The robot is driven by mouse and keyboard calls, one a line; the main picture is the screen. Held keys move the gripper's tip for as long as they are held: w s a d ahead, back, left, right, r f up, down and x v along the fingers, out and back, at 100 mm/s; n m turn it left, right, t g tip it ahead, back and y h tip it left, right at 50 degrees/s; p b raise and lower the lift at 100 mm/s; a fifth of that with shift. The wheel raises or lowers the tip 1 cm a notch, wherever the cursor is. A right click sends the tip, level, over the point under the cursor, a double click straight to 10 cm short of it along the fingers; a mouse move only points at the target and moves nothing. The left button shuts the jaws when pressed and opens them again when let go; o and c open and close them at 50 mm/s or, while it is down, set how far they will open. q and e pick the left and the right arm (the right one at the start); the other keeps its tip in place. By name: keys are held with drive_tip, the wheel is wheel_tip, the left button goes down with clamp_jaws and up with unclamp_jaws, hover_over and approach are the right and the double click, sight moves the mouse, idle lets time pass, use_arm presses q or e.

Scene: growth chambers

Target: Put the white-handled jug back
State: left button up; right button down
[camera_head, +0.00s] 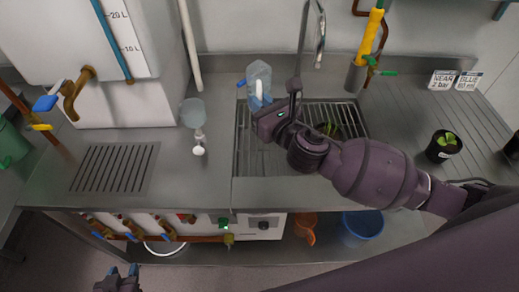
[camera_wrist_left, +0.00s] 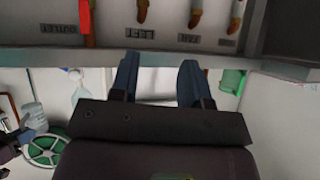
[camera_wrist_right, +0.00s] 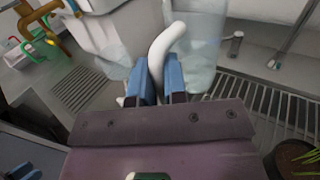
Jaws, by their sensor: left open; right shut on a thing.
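The jug (camera_head: 258,75) is clear and bluish with a white handle (camera_head: 259,91). It appears upright at the back left of the slatted sink grate; I cannot tell whether it touches the grate. My right gripper (camera_head: 266,108) is at its near side. In the right wrist view, the blue fingers of this gripper (camera_wrist_right: 160,82) are shut on the white handle (camera_wrist_right: 166,42), with the clear jug wall (camera_wrist_right: 203,50) just behind. My left gripper (camera_head: 123,272) is open and empty, low in front of the bench; its spread fingers show in the left wrist view (camera_wrist_left: 158,82).
A potted plant (camera_head: 328,130) is on the grate behind my right arm. Another pot (camera_head: 443,146) stands right. A tank with a brass tap (camera_head: 77,92) is left.

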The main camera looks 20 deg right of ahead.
wheel_tip(320, 180, down, 18)
drive_tip(key=b, duration=0.5)
drive_tip(key=shift+f, duration=0.25)
use_arm(q)
drive_tip(key=shift+w+d+f, duration=0.1)
drive_tip(key=shift+w+f, duration=0.35)
drive_tip(key=shift+f, duration=0.2)
drive_tip(key=shift+w+d+f, duration=0.1)
drive_tip(key=shift+w+f, duration=0.35)
drive_tip(key=shift+f, duration=0.15)
drive_tip(key=shift+f, duration=0.1)
use_arm(e)
drive_tip(key=shift+f, duration=0.1)
drive_tip(key=c, duration=1.6)
unclamp_jaws()
drive_tip(key=o, duration=0.4)
use_arm(q)
drive_tip(key=shift+s+f, duration=0.15)
drive_tip(key=shift+f, duration=0.05)
use_arm(e)
drive_tip(key=shift+o, duration=0.2)
use_arm(q)
drive_tip(key=shift+a, duration=0.1)
